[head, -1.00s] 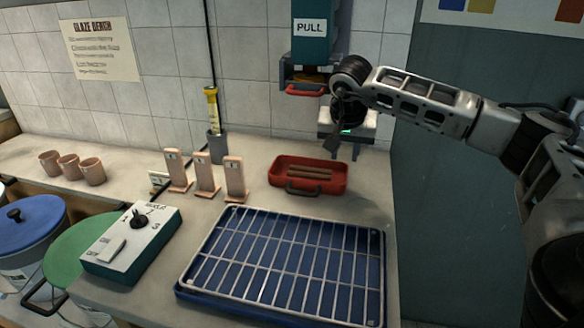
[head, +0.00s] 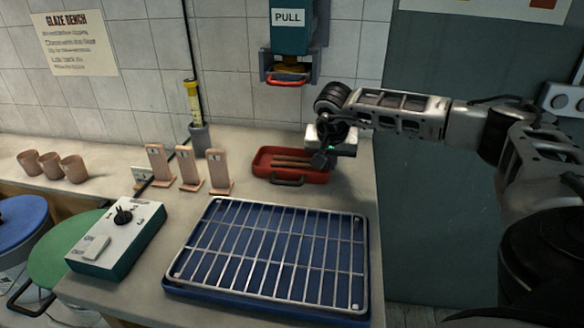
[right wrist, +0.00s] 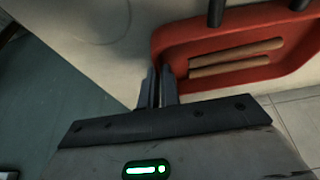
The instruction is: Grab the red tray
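The red tray (head: 266,168) lies on the bench against the back wall, behind the wire rack. It is shallow, has a dark handle (head: 287,182) on its front side and holds brown sticks (head: 291,164). My right gripper (head: 321,160) points down at the tray's right end and hides part of it. In the right wrist view the two fingers (right wrist: 159,73) are close together beside the tray's end wall (right wrist: 158,45), with nothing visible held between them. Whether they touch the tray cannot be told. My left gripper is not in view.
A wire rack over a blue tray (head: 180,287) fills the bench front. Several upright tan pieces (head: 190,170) and a switch box (head: 118,236) stand left. A PULL dispenser (head: 288,40) hangs above the red tray. The bench's right edge is close to my gripper.

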